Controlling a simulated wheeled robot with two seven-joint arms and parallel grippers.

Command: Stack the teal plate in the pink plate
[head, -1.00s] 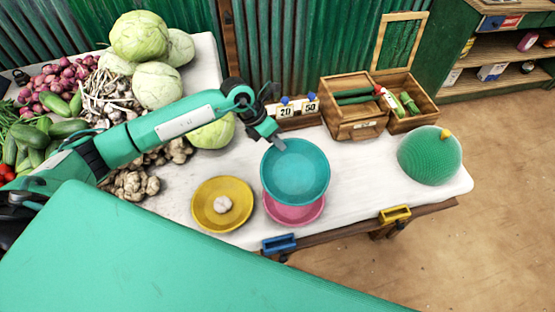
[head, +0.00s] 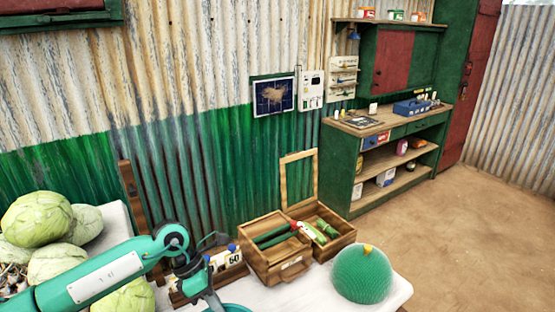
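Only a thin strip of the teal plate's rim (head: 238,308) shows at the bottom edge of the head view. My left gripper (head: 214,303) points down at this rim, its tips cut by the picture edge. It appears shut on the rim, as in the earlier frame, where the plate overlapped the pink plate. The pink plate is now out of view below. My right gripper is not in view.
An open wooden box (head: 277,265) with green items stands on the table right of the gripper. A number sign (head: 226,259) is just behind it. A green dome (head: 362,275) sits at the table's right end. Cabbages (head: 37,218) are at left.

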